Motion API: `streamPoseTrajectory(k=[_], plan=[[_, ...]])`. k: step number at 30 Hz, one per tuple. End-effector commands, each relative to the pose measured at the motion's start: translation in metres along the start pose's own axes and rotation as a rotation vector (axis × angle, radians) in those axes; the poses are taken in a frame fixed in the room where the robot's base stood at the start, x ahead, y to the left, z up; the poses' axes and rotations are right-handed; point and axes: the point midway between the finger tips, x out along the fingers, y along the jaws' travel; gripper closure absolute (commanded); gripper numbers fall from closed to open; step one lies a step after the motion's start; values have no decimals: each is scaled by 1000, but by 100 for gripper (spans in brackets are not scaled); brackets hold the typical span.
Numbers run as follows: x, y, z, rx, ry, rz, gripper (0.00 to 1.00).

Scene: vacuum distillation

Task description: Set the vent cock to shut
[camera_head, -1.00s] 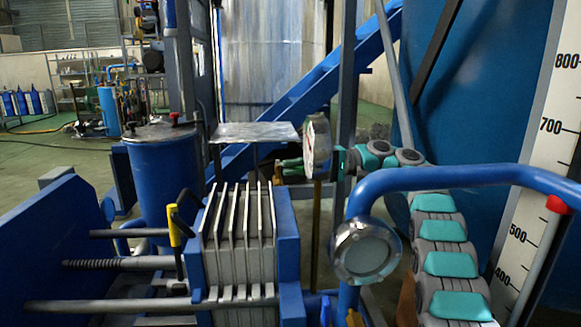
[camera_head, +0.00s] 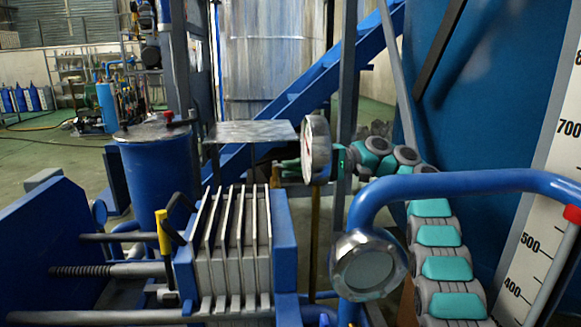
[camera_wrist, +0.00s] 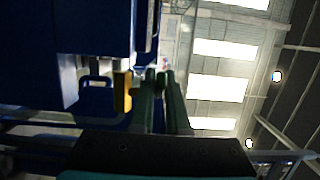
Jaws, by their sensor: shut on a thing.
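My gripper (camera_head: 289,165) reaches left from behind the round gauge in the head view, its dark green fingers partly hidden. In the wrist view the two fingers of my gripper (camera_wrist: 161,82) are close together around a small dark piece, apparently the handle of the vent cock. It is too dark and small to make out which way that handle points. A yellow part (camera_wrist: 122,91) stands just left of the fingers in the wrist view. The body of the vent cock is not clear in either view.
The round gauge (camera_head: 316,150) stands in front of my gripper. A metal plate (camera_head: 250,132) is left of it. The plate stack (camera_head: 232,245), blue drum (camera_head: 160,175) and blue pipe (camera_head: 470,183) crowd the front. A large blue tank (camera_head: 500,110) is at right.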

Motion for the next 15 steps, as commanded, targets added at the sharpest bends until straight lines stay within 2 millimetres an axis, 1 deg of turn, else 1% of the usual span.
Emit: streamPoseTrajectory(k=[4, 15], plan=[[-4, 2, 2, 4, 0, 1, 100], [-4, 2, 5, 3, -5, 2, 100]])
